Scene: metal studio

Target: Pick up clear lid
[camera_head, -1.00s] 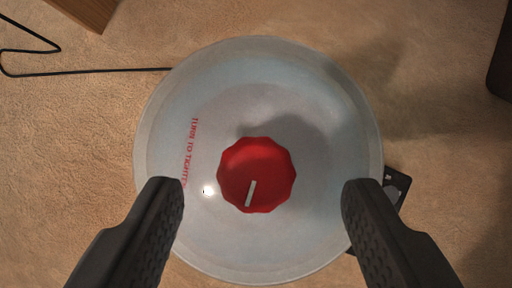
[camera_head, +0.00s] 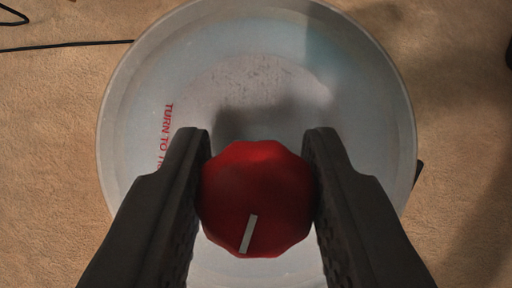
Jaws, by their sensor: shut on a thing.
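The clear lid (camera_head: 365,100) is a round, translucent disc that fills the middle of the head camera view. It has red lettering on its left side and a red faceted knob (camera_head: 257,190) with a white mark at its centre. My gripper (camera_head: 257,150) is shut on the red knob, with one dark finger against each side. The lower part of the lid is partly hidden behind the fingers and the knob. I cannot tell whether the lid is resting on something below it.
The lid is over a tan, textured surface (camera_head: 50,140). A black cable (camera_head: 65,45) runs in from the left to the lid's edge. A dark object (camera_head: 418,172) peeks out at the lid's right edge.

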